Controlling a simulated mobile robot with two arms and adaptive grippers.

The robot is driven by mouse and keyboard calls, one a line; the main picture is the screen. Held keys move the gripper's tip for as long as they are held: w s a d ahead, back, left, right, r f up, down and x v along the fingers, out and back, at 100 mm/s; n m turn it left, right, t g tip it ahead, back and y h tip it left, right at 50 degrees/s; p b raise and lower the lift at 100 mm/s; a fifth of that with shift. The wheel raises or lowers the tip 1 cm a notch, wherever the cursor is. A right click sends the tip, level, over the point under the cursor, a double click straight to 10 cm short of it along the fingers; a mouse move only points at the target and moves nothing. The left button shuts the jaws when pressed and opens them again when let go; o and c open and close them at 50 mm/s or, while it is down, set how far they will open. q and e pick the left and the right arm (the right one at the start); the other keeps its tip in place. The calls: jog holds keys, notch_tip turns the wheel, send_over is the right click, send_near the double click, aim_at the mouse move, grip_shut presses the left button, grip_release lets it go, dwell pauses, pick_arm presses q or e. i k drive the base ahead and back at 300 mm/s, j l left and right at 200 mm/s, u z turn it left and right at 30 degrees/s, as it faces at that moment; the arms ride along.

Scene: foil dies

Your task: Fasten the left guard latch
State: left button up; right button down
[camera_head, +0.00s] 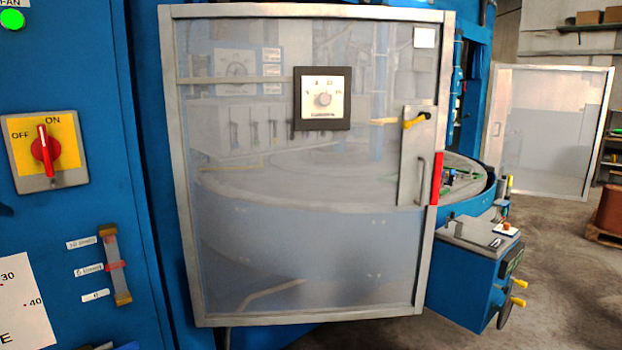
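The left guard door (187,180) fills the middle of the head view, a grey metal frame around a clear panel. A metal latch plate (411,165) sits at its right side. The latch lever (414,122), yellow with a dark pivot, is on the upper part of that plate and tilts down to the left. A pale yellow bar (383,121) lies just left of it. A grey pull handle (422,181) is below the lever. I cannot tell whether the latch is engaged or the door fully shut. Neither of my grippers is in view.
A dial box (323,98) is on the door panel. A red strip (436,179) is at the door's right edge. A blue control box (468,274) with yellow knobs stands lower right. Another guard door (552,130) stands open at far right. A blue cabinet (75,110) is at left.

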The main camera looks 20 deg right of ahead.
aim_at(406, 124)
jog(key=z, duration=1.3)
